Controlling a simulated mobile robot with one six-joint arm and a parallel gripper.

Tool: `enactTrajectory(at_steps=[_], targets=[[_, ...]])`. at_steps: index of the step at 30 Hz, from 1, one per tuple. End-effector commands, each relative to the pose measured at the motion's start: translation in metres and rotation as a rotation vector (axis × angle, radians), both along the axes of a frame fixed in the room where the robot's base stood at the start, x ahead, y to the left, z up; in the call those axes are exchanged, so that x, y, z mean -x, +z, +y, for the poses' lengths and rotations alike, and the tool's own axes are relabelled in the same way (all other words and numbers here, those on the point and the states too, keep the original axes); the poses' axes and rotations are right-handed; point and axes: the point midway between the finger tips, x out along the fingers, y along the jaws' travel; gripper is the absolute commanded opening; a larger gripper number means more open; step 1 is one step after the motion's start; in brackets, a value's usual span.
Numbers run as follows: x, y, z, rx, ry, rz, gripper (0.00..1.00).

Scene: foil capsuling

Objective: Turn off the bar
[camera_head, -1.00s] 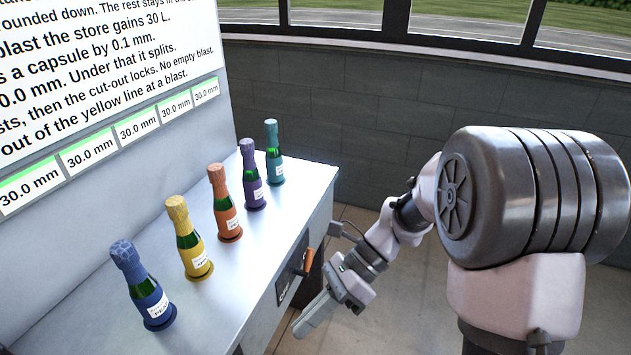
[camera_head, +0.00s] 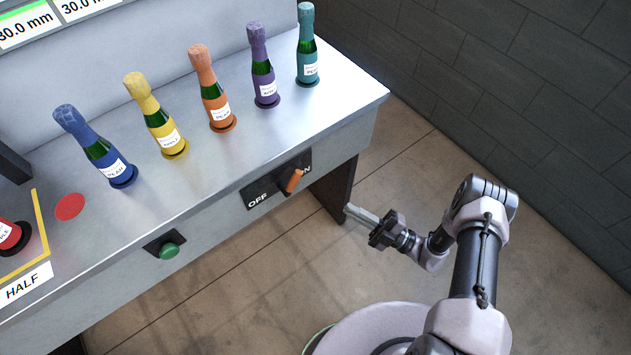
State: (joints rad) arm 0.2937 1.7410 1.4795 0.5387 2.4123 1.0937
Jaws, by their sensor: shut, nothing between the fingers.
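The bar's switch is an orange lever (camera_head: 293,180) on a dark plate (camera_head: 260,194) on the front face of the steel counter (camera_head: 345,105). The plate is marked OFF at its left and, partly covered by the lever, ON at its right. The lever points toward the ON side. My gripper (camera_head: 350,210) is shut and empty. It is in front of the counter, to the right of the lever and a little lower in the picture, apart from it.
Several foil-topped bottles, among them a blue one (camera_head: 97,150), stand in a row on the counter. A green button (camera_head: 169,250) is on the front face, left of the switch. A red disc (camera_head: 70,207) and a HALF label (camera_head: 27,283) lie farther left. Floor in front is clear.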

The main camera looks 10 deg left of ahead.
Motion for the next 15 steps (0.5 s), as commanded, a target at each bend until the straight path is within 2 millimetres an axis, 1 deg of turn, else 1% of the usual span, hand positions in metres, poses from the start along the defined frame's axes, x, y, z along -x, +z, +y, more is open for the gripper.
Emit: enactTrajectory(at_steps=[2, 5, 8, 15], targets=[[0.000, 0.000, 0.000, 0.001, 0.001, -0.001, 0.00], [-0.001, 0.002, 0.007, 0.000, 0.002, -0.002, 0.00], [-0.004, 0.007, 0.022, 0.000, 0.006, -0.002, 0.00], [-0.014, 0.023, 0.072, 0.002, 0.006, -0.003, 0.00]])
